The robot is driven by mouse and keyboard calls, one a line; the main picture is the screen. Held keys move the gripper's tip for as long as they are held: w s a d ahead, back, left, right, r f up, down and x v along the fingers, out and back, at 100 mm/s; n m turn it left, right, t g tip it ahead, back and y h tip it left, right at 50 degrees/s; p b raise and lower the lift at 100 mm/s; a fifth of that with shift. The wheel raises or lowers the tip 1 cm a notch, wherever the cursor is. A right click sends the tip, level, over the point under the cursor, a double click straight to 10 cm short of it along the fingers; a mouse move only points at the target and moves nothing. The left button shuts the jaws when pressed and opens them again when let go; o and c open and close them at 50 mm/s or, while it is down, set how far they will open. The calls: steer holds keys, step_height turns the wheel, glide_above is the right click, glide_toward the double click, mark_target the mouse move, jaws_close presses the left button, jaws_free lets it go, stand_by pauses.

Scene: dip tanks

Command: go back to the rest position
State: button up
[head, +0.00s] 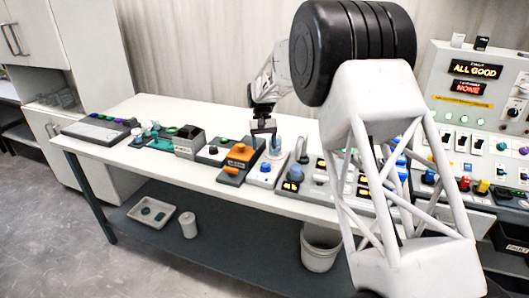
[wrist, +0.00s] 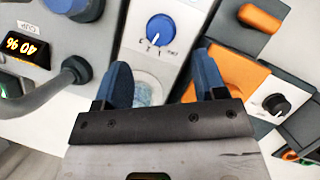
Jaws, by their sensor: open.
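My gripper (head: 263,127) is over the middle of the white table (head: 125,116) in the head view, pointing down, close above the devices there. In the wrist view its two blue fingers (wrist: 160,68) are apart, with nothing held between them. A white panel with a blue dial knob (wrist: 160,29) lies just beyond the fingertips. A pale round part (wrist: 148,84) shows partly between the fingers; the gripper body hides the rest. I cannot tell the exact height of the fingers above the panel.
An orange-and-grey device (head: 240,155) stands beside the gripper. A grey unit with a 40 % display (wrist: 25,48) and a curved dark pipe (wrist: 55,88) are on its other side. A control panel (head: 455,110) reads ALL GOOD. A bin (head: 321,250) stands below the table.

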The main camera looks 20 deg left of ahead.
steer(key=shift+w+r, duration=0.1)
steer(key=shift+r, duration=0.15)
stand_by(0.4)
steer(key=s+d+r+m+t+y, duration=0.1)
steer(key=s+d+r, duration=0.4)
steer(key=d+r, duration=0.4)
steer(key=s+d+r+m+t+y, duration=0.1)
steer(key=s+d+r+t, duration=0.1)
steer(key=s+d+r, duration=0.75)
steer(key=s+d+r+m+t, duration=0.15)
steer(key=d+r, duration=0.45)
steer(key=d, duration=0.6)
steer(key=s+d+r+m+t, duration=0.1)
steer(key=s+d+t, duration=0.1)
steer(key=s+d, duration=0.8)
steer(key=s+d+r+m+t, duration=0.15)
steer(key=s+d, duration=0.45)
steer(key=s, duration=0.7)
steer(key=s+d+f+t, duration=0.1)
steer(key=s+d+f, duration=0.1)
steer(key=s, duration=0.3)
steer(key=s+d+f, duration=0.2)
steer(key=s, duration=0.4)
step_height(320, 180, down, 9)
steer(key=w+g, duration=0.1)
steer(key=g, duration=0.1)
steer(key=shift+w+d+g, duration=0.25)
steer(key=shift+w+g, duration=0.05)
